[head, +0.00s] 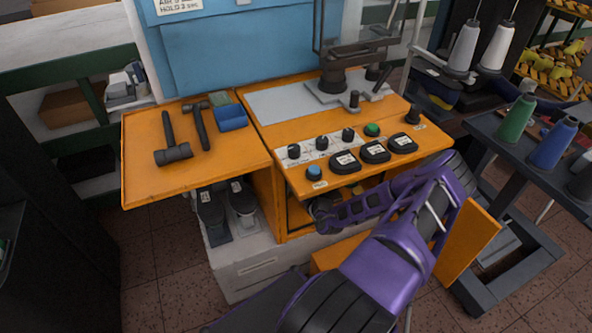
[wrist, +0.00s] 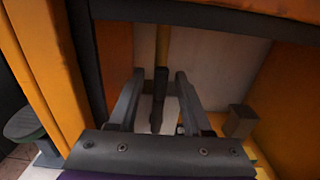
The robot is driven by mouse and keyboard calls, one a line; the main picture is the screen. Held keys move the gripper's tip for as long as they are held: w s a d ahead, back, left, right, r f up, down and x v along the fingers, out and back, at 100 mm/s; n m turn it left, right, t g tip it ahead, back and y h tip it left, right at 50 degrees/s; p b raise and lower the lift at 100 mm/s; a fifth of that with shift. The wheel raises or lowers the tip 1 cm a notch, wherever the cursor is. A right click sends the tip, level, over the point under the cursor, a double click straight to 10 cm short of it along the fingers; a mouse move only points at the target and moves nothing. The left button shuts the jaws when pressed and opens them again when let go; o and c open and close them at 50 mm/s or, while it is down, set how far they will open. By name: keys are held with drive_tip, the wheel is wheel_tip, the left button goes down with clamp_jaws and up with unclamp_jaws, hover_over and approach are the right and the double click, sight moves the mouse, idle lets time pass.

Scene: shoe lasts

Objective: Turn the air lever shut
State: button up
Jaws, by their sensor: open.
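In the wrist view my gripper (wrist: 160,76) is open, with its two dark fingers reaching into an opening in the orange machine. A dark upright bar (wrist: 158,96), which looks like the air lever, stands between the fingers with a gap on either side. A yellow pipe (wrist: 163,45) rises behind it. I cannot tell whether the bar touches anything or how far it is turned. In the head view my purple arm reaches to the opening under the control panel; the lever and fingertips are hidden there.
The opening has a dark top edge (wrist: 200,16) and an orange post on the left (wrist: 38,62). A grey block (wrist: 240,121) sits to the right of the fingers. In the head view, the orange control panel (head: 328,182) overhangs the opening, and an open orange door (head: 468,245) stands at right.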

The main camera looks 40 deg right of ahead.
clamp_jaws()
idle(1.4)
